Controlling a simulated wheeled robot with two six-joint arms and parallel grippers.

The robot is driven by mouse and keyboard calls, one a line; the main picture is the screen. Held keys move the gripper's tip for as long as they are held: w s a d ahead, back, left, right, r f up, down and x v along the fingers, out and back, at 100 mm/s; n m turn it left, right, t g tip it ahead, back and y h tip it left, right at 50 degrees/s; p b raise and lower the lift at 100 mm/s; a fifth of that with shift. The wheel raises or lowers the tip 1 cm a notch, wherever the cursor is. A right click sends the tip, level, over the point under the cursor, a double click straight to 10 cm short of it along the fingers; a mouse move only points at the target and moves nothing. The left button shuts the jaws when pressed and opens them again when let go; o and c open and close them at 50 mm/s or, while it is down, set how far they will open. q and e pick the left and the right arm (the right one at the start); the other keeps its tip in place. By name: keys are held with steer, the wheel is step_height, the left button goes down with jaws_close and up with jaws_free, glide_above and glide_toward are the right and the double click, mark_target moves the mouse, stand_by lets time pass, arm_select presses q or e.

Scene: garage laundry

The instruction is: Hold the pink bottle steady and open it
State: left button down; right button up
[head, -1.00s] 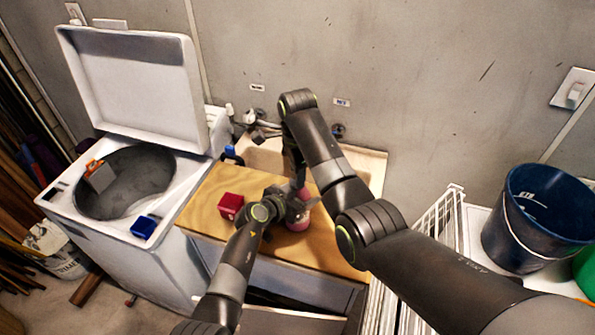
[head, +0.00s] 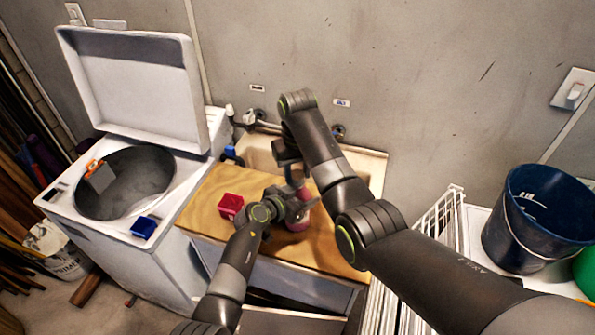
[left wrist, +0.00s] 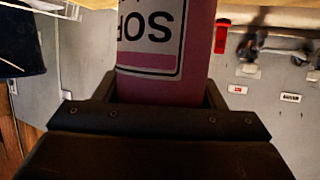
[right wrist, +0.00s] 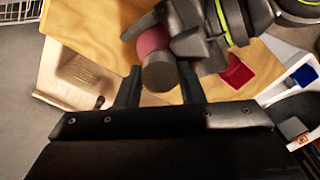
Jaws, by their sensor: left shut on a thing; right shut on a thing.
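The pink bottle (head: 300,220) stands on the wooden counter (head: 215,190), partly hidden behind my left gripper (head: 290,208). In the left wrist view, the bottle (left wrist: 160,88), with an upside-down label, sits between the fingers of my left gripper (left wrist: 160,97), which is shut on its body. In the right wrist view, the grey cap (right wrist: 160,73) at the top end of the pink bottle (right wrist: 152,40) lies between the fingertips of my right gripper (right wrist: 160,82), shut on it. Whether the cap has loosened cannot be told.
A red box (head: 231,205) sits left of the bottle. Behind the bottle are a sink (head: 262,158) and taps. A dark blue bucket (head: 535,225) stands right beside a white rack (head: 440,230).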

mark_target(298, 174)
steer(key=n, duration=0.6)
steer(key=shift+w+r+n, duration=0.1)
steer(key=shift+n, duration=0.2)
steer(key=n, duration=0.4)
steer(key=shift+n, duration=0.3)
steer(key=n, duration=1.2)
steer(key=shift+n, duration=0.3)
steer(key=shift+r, duration=0.25)
steer(key=shift+r, duration=0.9)
steer(key=shift+r, duration=2)
arm_select(q)
steer(key=shift+c, duration=1.2)
jaws_free()
